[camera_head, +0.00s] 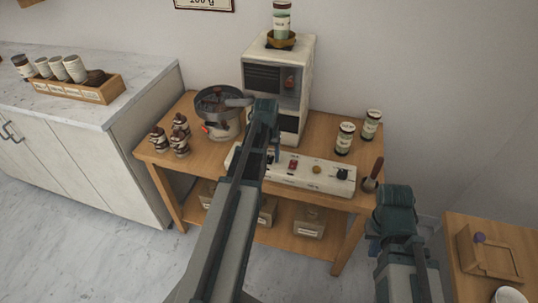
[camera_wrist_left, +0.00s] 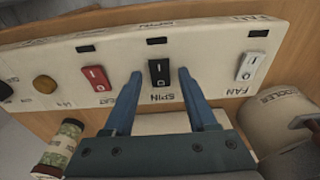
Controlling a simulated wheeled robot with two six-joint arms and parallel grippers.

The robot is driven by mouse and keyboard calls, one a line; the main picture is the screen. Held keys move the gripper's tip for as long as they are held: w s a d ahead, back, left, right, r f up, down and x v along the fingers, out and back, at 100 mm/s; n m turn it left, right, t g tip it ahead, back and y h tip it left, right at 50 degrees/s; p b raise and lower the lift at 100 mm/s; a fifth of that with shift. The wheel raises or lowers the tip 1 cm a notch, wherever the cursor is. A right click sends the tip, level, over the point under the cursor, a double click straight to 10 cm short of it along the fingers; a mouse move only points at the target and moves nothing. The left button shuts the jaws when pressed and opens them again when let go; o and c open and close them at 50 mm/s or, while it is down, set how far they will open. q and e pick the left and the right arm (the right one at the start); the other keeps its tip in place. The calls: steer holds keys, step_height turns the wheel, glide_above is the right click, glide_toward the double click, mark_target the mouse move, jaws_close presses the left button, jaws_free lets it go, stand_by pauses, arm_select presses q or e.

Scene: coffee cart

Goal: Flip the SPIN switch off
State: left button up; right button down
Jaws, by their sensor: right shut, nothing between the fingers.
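The SPIN switch (camera_wrist_left: 159,72) is a black rocker on the white control panel (camera_wrist_left: 205,40), with its label below it in the left wrist view. Which side of it is pressed I cannot tell. My left gripper (camera_wrist_left: 160,78) is open, with one blue finger on each side of the switch in that view. Whether the fingers touch the panel is unclear. In the head view my left gripper (camera_head: 273,155) hangs over the panel (camera_head: 325,182), and my arm hides the SPIN switch. My right gripper (camera_head: 374,246) is away from the panel at the lower right, shut and empty.
A red switch (camera_wrist_left: 96,78) and the white FAN switch (camera_wrist_left: 252,66) flank SPIN. The round cooler (camera_wrist_left: 280,118) stands close by.

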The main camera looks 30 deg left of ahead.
arm_select(q)
steer(key=shift+r, duration=0.15)
step_height(320, 180, up, 13)
steer(key=s+p, duration=0.1)
steer(key=p, duration=1.2)
steer(key=shift+s+d+r+p, duration=0.2)
steer(key=shift+s+p, duration=0.2)
steer(key=s+d+m, duration=0.2)
steer(key=s+d, duration=0.3)
steer(key=d, duration=0.5)
steer(key=s+d+m+g, duration=0.1)
steer(key=s+d, duration=0.4)
steer(key=d, duration=0.5)
steer(key=s+d+m, duration=0.3)
steer(key=s+d, duration=0.2)
steer(key=d, duration=0.5)
steer(key=shift+m+g+y, duration=0.3)
steer(key=shift+g+y, duration=0.1)
